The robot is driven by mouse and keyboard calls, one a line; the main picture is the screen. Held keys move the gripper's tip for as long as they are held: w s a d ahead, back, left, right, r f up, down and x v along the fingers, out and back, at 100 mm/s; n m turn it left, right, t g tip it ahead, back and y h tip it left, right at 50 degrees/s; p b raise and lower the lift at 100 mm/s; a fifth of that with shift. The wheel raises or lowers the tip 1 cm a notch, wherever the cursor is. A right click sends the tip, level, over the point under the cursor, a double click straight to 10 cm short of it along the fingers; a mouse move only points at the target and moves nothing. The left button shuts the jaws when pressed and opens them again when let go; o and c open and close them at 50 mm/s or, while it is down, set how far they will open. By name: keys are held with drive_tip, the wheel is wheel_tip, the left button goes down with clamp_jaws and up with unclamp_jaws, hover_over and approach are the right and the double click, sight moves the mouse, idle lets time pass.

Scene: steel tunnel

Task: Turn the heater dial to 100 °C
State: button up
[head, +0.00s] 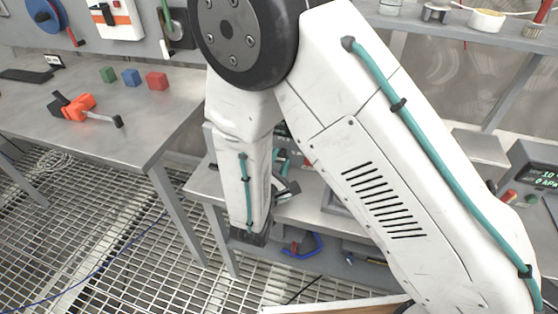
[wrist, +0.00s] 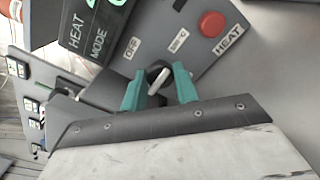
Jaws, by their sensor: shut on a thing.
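The heater dial (wrist: 157,76) is a small dark knob with a white mark, on the sloped grey heater panel (wrist: 190,18) in the wrist view. The teal fingers of my gripper (wrist: 160,84) stand on either side of the dial and are shut on it. A label OFF lies just above the dial, and a small temperature label, too blurred to read surely, lies to its upper right. No 100 °C label can be made out. In the head view my arm hides most of the heater.
A red button (wrist: 212,24) with a HEAT label (wrist: 229,40) sits right of the dial. A dark HEAT MODE display (wrist: 92,32) with cut-off green characters stands upper left. A switch panel (wrist: 28,95) is at far left. The left table holds an orange tool (head: 78,106) and coloured blocks.

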idle(0.3)
drive_tip(key=o, duration=1)
drive_tip(key=shift+v, duration=3.9)
drive_tip(key=shift+s, duration=0.1)
